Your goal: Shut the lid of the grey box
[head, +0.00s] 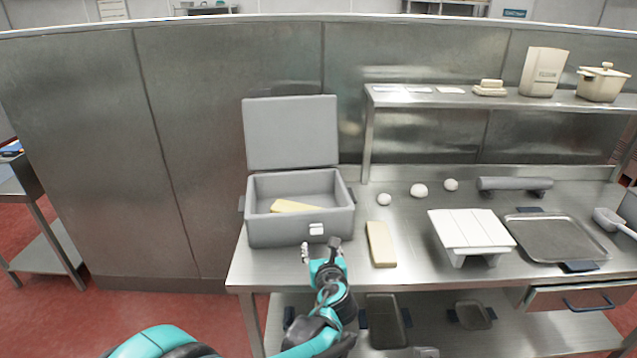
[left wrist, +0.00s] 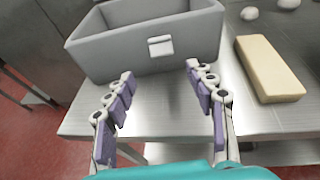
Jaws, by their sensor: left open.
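The grey box (head: 300,232) stands at the left end of the steel table, with its lid (head: 291,132) open and standing upright at the back. A pale yellow block (head: 294,206) lies inside the box. A light latch (head: 316,229) is on the front wall of the box. My left gripper (head: 321,248) is just in front of the box, below the latch. In the left wrist view, the left gripper (left wrist: 160,88) is open and empty, with its fingers apart before the box front (left wrist: 150,50). The right gripper is not in view.
A second pale yellow block (head: 381,244) lies on the table right of the gripper. White balls (head: 419,190), a white stand (head: 470,232) and a metal tray (head: 556,238) are further right. A shelf (head: 450,97) rises behind them. The table's front edge is close.

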